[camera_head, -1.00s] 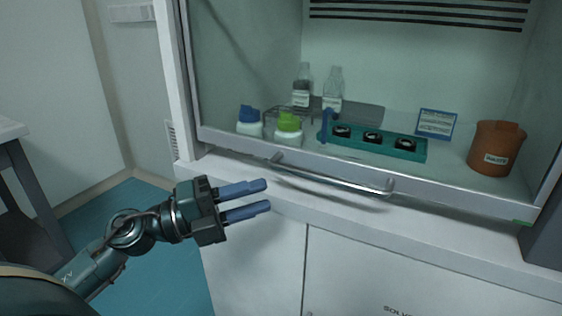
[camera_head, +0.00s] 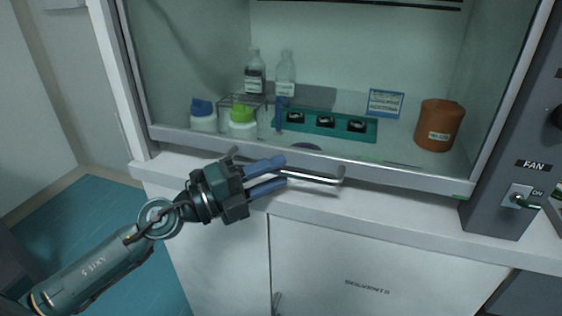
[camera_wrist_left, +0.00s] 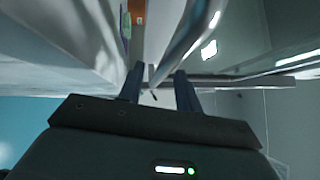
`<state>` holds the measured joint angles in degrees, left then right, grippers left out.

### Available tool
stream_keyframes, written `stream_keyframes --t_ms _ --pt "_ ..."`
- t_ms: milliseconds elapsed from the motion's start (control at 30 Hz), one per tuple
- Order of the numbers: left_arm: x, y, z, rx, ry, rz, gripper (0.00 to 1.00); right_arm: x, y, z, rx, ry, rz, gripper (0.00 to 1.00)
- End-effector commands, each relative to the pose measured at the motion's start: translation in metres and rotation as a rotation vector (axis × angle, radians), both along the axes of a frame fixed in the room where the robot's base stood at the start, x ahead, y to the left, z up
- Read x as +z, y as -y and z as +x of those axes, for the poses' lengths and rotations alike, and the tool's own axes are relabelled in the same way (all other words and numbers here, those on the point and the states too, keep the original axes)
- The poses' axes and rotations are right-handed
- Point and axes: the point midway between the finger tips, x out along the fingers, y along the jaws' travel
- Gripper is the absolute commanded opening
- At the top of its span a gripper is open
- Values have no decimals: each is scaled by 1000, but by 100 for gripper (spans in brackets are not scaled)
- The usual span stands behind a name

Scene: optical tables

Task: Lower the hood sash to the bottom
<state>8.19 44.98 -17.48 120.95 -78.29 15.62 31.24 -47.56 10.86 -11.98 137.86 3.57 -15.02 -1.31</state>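The hood sash is a clear pane in a pale frame; its bottom rail (camera_head: 400,178) runs just above the front edge of the worktop. I cannot tell how large a gap is under it. A metal bar handle (camera_head: 325,180) sticks out from the rail. My left gripper (camera_head: 284,172) is at the left part of the handle, with its two blue fingers apart. In the left wrist view the handle (camera_wrist_left: 190,35) runs toward the space between the fingers (camera_wrist_left: 160,88); contact is not clear. My right gripper is not in view.
Behind the glass stand bottles (camera_head: 285,75), a green-capped jar (camera_head: 242,122), a teal tray (camera_head: 325,125) and a brown labelled pot (camera_head: 440,125). A dark panel with a fan switch (camera_head: 518,196) stands at the right. Cabinet doors (camera_head: 350,265) are below.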

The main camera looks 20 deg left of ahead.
Motion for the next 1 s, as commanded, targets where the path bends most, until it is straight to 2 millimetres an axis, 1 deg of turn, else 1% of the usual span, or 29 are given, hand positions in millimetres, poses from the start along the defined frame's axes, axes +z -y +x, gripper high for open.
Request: stream_keyframes --t_ms 33,200,500,567,933,1000 --pt "4 5 5 1 2 -2 34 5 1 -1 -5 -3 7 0" --pt "3 14 13 0 0 -1 34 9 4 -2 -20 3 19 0" --pt "2 15 14 0 0 0 34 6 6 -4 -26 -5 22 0" --pt "2 15 14 0 0 0 30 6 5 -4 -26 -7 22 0" --pt "2 15 14 0 0 0 0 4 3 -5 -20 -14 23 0" --pt "2 15 14 0 0 0 0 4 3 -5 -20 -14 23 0"
